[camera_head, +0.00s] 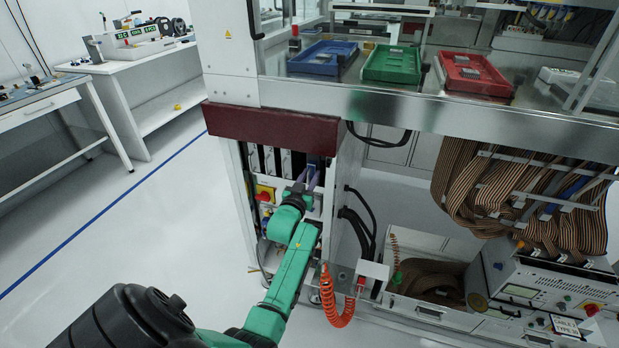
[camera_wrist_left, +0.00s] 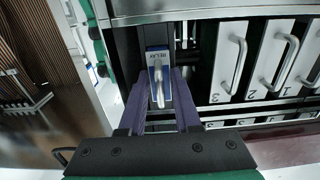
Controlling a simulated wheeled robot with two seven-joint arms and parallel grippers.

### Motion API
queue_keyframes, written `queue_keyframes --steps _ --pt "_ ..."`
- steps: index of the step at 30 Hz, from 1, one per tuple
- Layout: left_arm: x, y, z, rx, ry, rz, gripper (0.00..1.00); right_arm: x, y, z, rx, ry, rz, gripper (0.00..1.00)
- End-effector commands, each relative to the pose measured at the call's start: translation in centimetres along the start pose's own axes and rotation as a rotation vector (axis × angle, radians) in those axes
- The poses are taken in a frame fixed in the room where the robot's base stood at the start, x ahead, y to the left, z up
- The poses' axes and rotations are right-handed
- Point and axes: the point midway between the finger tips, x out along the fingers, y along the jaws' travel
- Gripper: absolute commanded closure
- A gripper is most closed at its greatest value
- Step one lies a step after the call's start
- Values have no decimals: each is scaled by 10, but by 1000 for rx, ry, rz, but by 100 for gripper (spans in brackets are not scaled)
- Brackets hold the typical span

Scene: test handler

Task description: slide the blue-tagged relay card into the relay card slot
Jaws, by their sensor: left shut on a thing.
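The relay card (camera_wrist_left: 159,62) shows in the left wrist view as a narrow grey front panel with a blue tag reading RELAY and a light pull handle. The purple fingers of my left gripper (camera_wrist_left: 160,95) are shut on it around the handle. In the head view my left gripper (camera_head: 308,184) is at the open front of the rack, below the dark red bar. The card is in line with the rack, left of the numbered cards in the wrist view. The slot itself is hidden behind the card, and I cannot tell how deep the card sits. My right gripper is not in view.
White numbered cards with handles (camera_wrist_left: 232,62) stand beside the relay card. A dark red bar (camera_head: 270,125) runs above the rack opening. Brown ribbon cables (camera_head: 520,195) and a coiled orange hose (camera_head: 334,300) are to the right. Open floor (camera_head: 130,230) lies left.

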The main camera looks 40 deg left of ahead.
Motion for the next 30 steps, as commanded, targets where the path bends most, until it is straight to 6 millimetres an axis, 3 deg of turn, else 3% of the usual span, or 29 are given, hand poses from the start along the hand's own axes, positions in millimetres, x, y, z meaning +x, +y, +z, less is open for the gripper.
queue_keyframes --steps 30 --pt "-2 0 0 0 1 0 100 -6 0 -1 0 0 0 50"
